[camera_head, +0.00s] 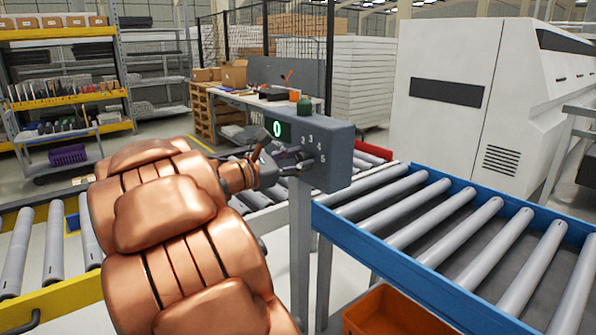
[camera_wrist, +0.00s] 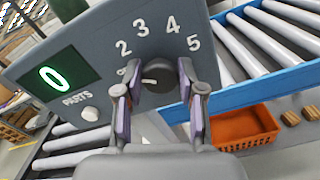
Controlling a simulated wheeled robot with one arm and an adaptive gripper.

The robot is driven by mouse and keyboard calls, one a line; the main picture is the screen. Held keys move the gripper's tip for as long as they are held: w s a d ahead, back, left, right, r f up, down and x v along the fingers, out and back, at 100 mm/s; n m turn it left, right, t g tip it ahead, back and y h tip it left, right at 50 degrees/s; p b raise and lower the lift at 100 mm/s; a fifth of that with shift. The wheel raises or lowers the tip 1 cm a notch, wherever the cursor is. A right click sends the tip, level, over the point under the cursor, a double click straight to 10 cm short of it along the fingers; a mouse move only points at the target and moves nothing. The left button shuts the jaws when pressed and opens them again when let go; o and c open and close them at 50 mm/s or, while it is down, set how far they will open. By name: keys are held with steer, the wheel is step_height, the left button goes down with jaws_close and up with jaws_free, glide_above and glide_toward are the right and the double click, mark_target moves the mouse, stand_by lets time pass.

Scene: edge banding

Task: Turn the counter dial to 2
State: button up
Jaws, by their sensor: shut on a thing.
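The counter dial (camera_wrist: 157,75) is a dark round knob on a grey box (camera_head: 335,140). A white mark on the knob points left in the wrist view, below the 2. The numbers 2, 3, 4 and 5 curve around it; lettering at lower left is partly hidden by a finger. A green display (camera_wrist: 53,78) reads 0, and it also shows in the head view (camera_head: 277,129). My gripper (camera_wrist: 158,92) has one finger on each side of the dial and is shut on it. In the head view my gripper (camera_head: 290,165) covers the dial.
A pale round button (camera_wrist: 90,113) sits by the word PARTS. A green button (camera_head: 304,103) is on top of the box. A blue-framed roller conveyor (camera_head: 440,225) lies to the right, with an orange bin (camera_head: 385,312) below. A yellow-framed conveyor (camera_head: 60,300) is at left.

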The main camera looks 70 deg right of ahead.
steer(key=shift+f+m+b, duration=0.15)
steer(key=shift+m+b, duration=1.4)
steer(key=shift+m, duration=0.15)
steer(key=shift+s, duration=0.1)
steer(key=o, duration=1.1)
steer(key=shift+a, duration=0.1)
steer(key=v, duration=1.2)
